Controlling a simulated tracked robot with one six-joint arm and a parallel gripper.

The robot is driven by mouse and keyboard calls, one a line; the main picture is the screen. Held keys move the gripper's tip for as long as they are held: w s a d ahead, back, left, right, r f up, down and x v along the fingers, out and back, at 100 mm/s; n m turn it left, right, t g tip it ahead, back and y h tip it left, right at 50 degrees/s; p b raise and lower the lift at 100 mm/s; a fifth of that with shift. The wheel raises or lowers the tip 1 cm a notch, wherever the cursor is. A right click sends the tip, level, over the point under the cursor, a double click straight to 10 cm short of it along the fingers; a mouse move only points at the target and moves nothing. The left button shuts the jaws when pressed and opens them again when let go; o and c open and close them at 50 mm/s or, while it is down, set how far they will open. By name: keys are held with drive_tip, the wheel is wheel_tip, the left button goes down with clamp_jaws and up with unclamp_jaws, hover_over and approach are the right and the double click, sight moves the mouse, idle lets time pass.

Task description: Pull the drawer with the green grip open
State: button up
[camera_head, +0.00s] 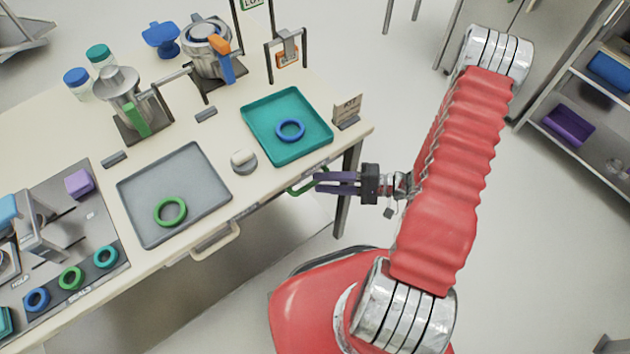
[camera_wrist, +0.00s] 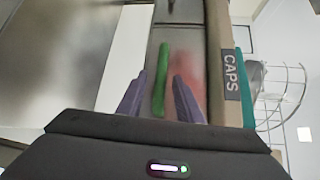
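The green grip (camera_head: 298,188) is a bar on the front of the table, below the teal tray. In the wrist view the green grip (camera_wrist: 161,80) runs lengthwise between my two purple fingers. My gripper (camera_head: 317,182) is open at the grip, with its fingertips pointing toward the table; the fingers also show in the wrist view (camera_wrist: 158,90). A gap shows between the grip and the right finger; contact with the left one is unclear. The drawer front (camera_wrist: 184,65) is a grey panel behind the grip. In the head view my fingers partly cover the grip.
A label reading CAPS (camera_wrist: 231,75) is on the table edge beside the drawer front. A second, cream grip (camera_head: 216,242) is further left along the table front. The teal tray (camera_head: 262,115) and grey tray (camera_head: 185,165) stand on top. A table leg (camera_head: 347,190) is near my gripper.

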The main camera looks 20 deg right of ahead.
sight(315, 183)
drive_tip(key=shift+x, duration=1.75)
drive_tip(key=shift+c, duration=0.6)
clamp_jaws()
drive_tip(key=shift+d, duration=0.15)
